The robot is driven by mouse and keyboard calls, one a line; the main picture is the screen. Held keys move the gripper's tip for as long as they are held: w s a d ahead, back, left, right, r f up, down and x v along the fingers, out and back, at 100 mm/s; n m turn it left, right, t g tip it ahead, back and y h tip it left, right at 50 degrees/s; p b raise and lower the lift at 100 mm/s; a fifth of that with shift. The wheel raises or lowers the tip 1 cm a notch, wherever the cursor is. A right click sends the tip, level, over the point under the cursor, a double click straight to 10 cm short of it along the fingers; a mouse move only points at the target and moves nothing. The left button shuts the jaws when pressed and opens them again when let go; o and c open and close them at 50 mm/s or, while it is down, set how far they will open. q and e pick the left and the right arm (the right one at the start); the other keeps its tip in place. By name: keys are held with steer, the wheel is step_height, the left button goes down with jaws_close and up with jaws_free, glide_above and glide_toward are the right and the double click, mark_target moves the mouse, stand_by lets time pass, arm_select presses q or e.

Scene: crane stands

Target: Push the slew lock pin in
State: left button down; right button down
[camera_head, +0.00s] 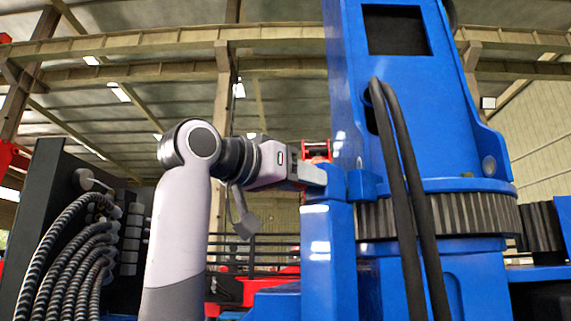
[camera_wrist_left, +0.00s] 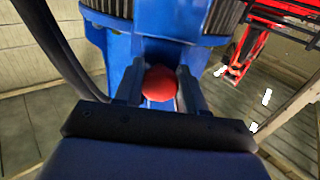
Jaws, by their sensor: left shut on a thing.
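My left gripper (camera_head: 318,174) reaches in from the left at the height of the slew ring, against the side of the blue crane column (camera_head: 350,90). In the left wrist view a red rounded knob (camera_wrist_left: 160,83), which looks like the head of the slew lock pin, sits between the two dark fingers of the left gripper (camera_wrist_left: 160,88). The fingers are shut on it. The knob lies in front of a blue bracket (camera_wrist_left: 165,50). The pin's shaft is hidden behind the knob. My right gripper is in neither view.
The toothed slew ring (camera_head: 440,218) rings the column's foot. Two black hoses (camera_head: 398,170) hang down the column's front. A dark valve panel with ribbed hoses (camera_head: 70,250) stands at the left. Railings and red machinery (camera_head: 255,285) are behind my arm.

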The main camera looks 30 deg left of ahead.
arm_select(q)
steer(key=shift+r, duration=0.1)
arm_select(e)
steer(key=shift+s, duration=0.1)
arm_select(q)
steer(key=c, duration=1)
jaws_free()
steer(key=shift+o, duration=1.4)
steer(key=shift+w+d, duration=0.1)
steer(key=shift+w, duration=0.15)
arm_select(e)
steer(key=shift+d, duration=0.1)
arm_select(q)
steer(key=shift+s, duration=0.15)
steer(key=b+v, duration=0.1)
steer(key=v, duration=0.6)
steer(key=shift+b, duration=0.4)
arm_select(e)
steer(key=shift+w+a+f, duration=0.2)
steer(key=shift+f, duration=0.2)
